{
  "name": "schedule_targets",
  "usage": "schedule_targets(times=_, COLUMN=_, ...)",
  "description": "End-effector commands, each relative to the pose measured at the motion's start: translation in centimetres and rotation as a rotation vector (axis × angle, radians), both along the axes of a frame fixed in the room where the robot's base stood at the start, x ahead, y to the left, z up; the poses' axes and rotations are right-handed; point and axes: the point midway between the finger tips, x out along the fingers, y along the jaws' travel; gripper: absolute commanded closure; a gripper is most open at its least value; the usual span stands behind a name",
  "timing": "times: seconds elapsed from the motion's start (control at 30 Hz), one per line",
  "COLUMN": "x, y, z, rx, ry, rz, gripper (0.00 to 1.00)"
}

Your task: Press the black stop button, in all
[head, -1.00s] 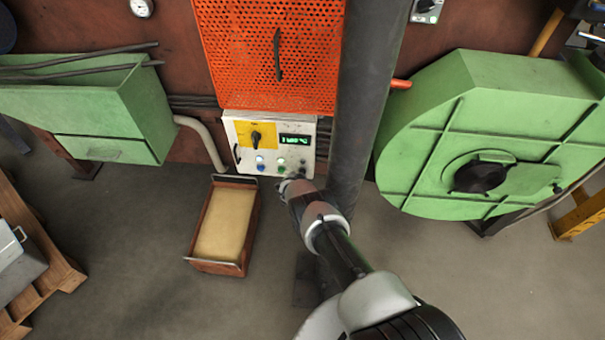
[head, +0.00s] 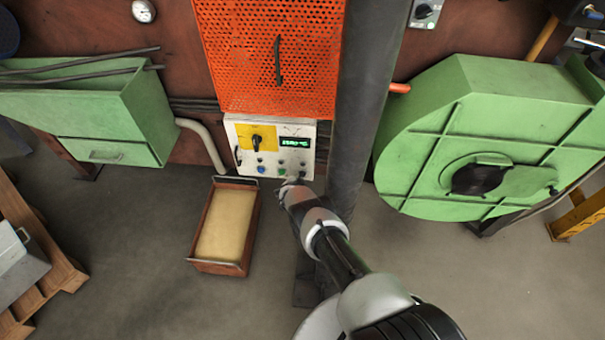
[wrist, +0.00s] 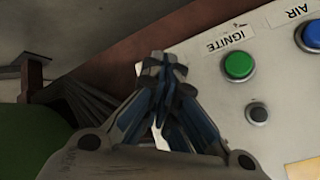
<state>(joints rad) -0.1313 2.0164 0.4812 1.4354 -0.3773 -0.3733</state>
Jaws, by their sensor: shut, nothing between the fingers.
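The pale control panel (head: 232,131) hangs below the orange mesh guard. It also fills the right of the wrist view (wrist: 215,105). There I see a green button (wrist: 239,65) labelled IGNITE, a blue button (wrist: 311,34) labelled AIR and a small dark round fitting (wrist: 258,113). My gripper (wrist: 165,64) is shut and empty, its fingertips over the panel's edge to the left of the green button. In the head view my gripper (head: 287,188) is at the panel's lower right. I cannot make out the black stop button; my fingers may hide it. Contact cannot be told.
The panel carries a black rotary switch (head: 257,142) on a yellow plate and a green-lit display (head: 295,142). A dark column (head: 358,100) stands close on the right. A sand-filled box (head: 217,267) lies on the floor below. A green housing (head: 475,130) stands further right.

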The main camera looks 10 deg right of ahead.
Motion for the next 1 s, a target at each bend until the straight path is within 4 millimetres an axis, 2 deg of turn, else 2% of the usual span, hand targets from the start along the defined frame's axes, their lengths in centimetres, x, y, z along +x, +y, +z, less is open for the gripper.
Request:
schedule_targets(times=0.33, x=-0.3, y=0.1, z=0.0, rx=-0.001, ry=0.002, rz=0.001, gripper=1.0)
schedule_targets(times=0.8, x=-4.4, y=1.4, z=0.1, rx=-0.001, ry=0.004, rz=0.002, gripper=1.0)
schedule_targets(times=1.0, x=-4.9, y=1.6, z=0.0, rx=-0.001, ry=0.0, rz=0.001, gripper=1.0)
